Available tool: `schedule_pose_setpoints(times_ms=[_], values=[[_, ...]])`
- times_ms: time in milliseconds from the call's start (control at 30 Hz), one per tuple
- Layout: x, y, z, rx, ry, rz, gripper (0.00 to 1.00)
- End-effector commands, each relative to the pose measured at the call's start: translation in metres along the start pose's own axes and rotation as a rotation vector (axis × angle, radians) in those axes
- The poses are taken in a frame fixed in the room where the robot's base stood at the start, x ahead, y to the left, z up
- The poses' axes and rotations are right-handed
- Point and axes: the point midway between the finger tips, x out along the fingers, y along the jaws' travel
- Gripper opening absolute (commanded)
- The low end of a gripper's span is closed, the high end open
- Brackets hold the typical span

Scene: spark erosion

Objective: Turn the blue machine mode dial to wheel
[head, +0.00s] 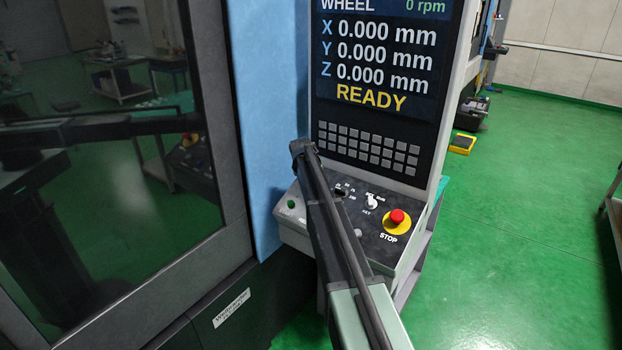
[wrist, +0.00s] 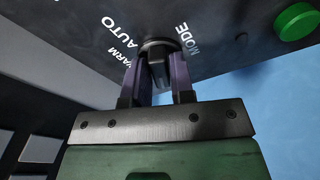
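The mode dial (wrist: 158,66) shows in the wrist view as a dark knob on a round base on the panel's dark face, and I see no blue on it. Printed words AUTO, MODE and part of WARM stand around it. My gripper (wrist: 159,72) has its two purplish fingers on either side of the knob, seemingly pressed against it. In the head view my arm covers the dial and the fingers. The screen (head: 385,60) there reads WHEEL at the top, 0 rpm, zero on X, Y and Z, and READY.
The control panel (head: 408,246) also carries a red stop button (head: 397,216) on a yellow ring, a white-pointer switch (head: 372,202) and a green button (head: 291,204). A keypad (head: 367,148) stands above. The machine's blue side (head: 262,110) is close on the left.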

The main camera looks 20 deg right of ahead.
Motion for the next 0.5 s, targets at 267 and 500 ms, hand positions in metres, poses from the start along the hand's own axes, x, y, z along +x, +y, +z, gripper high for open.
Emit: schedule_pose_setpoints(times_ms=[267, 500], values=[[0.0, 0.0, 0.0, 0.002, 0.0, 0.0, 0.43], [-0.014, 0.001, -0.001, 0.002, 0.001, 0.0, 0.43]])
